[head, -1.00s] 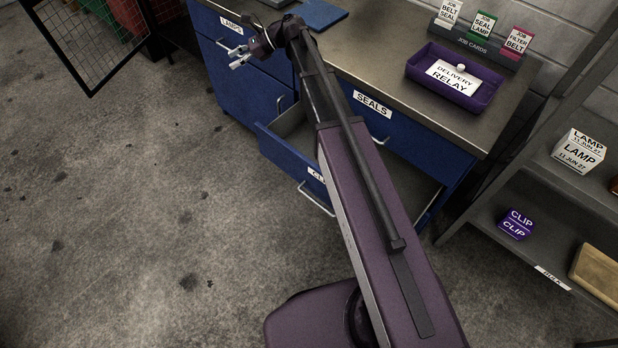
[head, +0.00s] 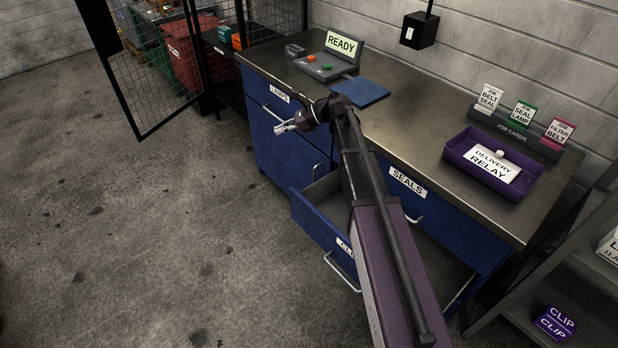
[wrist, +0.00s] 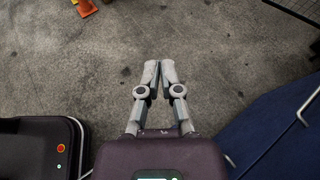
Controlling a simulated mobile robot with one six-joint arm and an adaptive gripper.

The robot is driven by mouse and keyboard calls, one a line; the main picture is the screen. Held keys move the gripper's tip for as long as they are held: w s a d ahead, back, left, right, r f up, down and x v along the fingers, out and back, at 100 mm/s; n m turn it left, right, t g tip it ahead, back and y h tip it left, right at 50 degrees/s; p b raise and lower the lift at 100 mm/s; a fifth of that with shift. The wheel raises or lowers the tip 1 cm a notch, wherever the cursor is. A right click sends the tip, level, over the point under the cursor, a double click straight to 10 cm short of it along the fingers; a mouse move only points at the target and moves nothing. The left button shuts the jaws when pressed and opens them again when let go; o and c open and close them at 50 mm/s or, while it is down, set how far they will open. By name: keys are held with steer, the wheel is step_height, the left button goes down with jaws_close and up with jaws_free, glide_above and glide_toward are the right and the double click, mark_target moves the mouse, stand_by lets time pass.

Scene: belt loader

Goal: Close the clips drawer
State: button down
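The clips drawer (head: 318,226) is the low blue drawer under the bench and stands pulled out, its inside showing. Its label, partly covered by my arm, reads "CL", and its bar handle (head: 342,273) is on the front. My gripper (head: 281,128) is in front of the upper lamps drawer (head: 270,98), above and to the left of the clips drawer, apart from its handle. In the wrist view, my gripper (wrist: 160,76) has its fingertips together with nothing between them, over bare floor. A blue front with a handle (wrist: 307,107) shows at right; I cannot tell which drawer.
The bench top (head: 425,140) carries a purple delivery tray (head: 462,166), a job card holder (head: 517,134), a blue pad (head: 362,92) and a READY panel (head: 342,43). A mesh gate (head: 150,65) stands at left. The floor (head: 150,230) left of the drawer is clear.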

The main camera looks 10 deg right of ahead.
steer(key=s+d+f+n+h, duration=0.3)
steer(key=s+d+n+h, duration=0.1)
steer(key=s, duration=0.4)
steer(key=s+d+f+n+h, duration=0.4)
steer(key=s+d+n, duration=0.3)
steer(key=s+n, duration=0.1)
steer(key=s+d+f+n+h, duration=0.4)
steer(key=s+d+n+h, duration=0.1)
steer(key=s, duration=0.4)
steer(key=shift+d+n, duration=0.4)
steer(key=shift+d, duration=0.1)
